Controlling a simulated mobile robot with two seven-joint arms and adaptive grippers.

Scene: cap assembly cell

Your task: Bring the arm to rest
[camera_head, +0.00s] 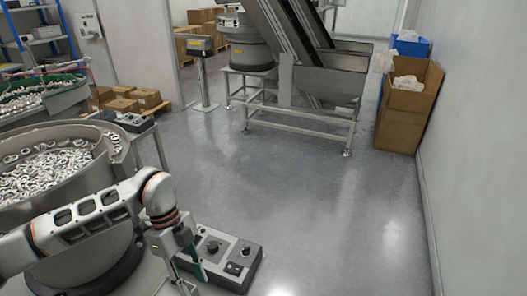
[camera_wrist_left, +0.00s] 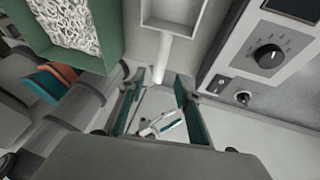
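My left arm comes in from the left in the head view, in front of the large bowl feeder. My left gripper (camera_head: 190,268) points down beside the grey control box. In the left wrist view, the two teal-padded fingers of the left gripper (camera_wrist_left: 160,104) stand apart with nothing held between them. A small white and teal shape shows beyond them, and I cannot tell what it is. My right gripper is not in view.
The bowl feeder (camera_head: 20,213) holds many white rings. The control box (camera_head: 238,254) with knobs (camera_wrist_left: 268,56) is close to the left gripper. A conveyor (camera_head: 325,84) and cardboard boxes (camera_head: 400,128) stand farther back. The middle floor (camera_head: 310,200) is clear.

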